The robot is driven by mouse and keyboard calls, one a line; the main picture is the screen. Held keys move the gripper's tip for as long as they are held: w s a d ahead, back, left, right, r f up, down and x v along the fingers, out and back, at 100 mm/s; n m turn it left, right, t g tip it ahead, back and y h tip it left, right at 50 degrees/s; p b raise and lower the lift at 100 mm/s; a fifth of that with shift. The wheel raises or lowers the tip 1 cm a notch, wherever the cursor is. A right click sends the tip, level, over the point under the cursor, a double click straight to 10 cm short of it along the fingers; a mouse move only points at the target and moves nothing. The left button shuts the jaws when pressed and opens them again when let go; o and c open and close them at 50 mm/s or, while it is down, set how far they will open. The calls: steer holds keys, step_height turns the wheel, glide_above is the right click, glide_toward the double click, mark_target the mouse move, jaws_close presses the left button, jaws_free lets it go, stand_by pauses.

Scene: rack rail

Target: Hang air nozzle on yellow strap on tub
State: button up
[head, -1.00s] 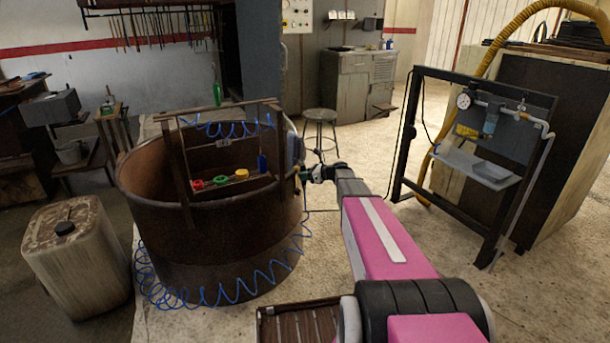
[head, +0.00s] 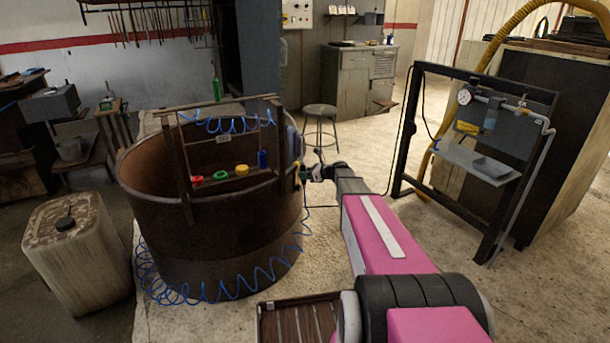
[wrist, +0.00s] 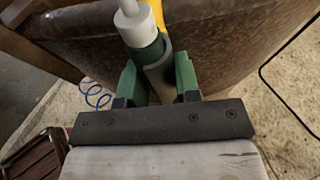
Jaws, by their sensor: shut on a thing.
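The tub (head: 215,245) is a large rusty round drum left of centre in the head view. My gripper (head: 306,173) is at its right side, close to the rim, and small in this view. In the wrist view my gripper (wrist: 157,80) has its two green fingers shut on the air nozzle (wrist: 139,32), which has a white and grey top end. A strip of the yellow strap (wrist: 158,13) shows just behind the nozzle, against the rusty tub wall. I cannot tell whether the nozzle touches the strap. The nozzle's lower part is hidden between the fingers.
A blue coiled hose (head: 215,292) loops around the tub's front. A wooden frame (head: 183,165) with red, green and yellow items stands at the tub. A stool (head: 320,112) is behind, a black rack (head: 407,130) right, a dirty canister (head: 75,255) left.

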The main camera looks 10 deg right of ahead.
steer(key=shift+f, duration=0.15)
steer(key=shift+f, duration=0.35)
steer(key=shift+f, duration=0.2)
steer(key=o, duration=0.8)
steer(key=shift+c, duration=0.2)
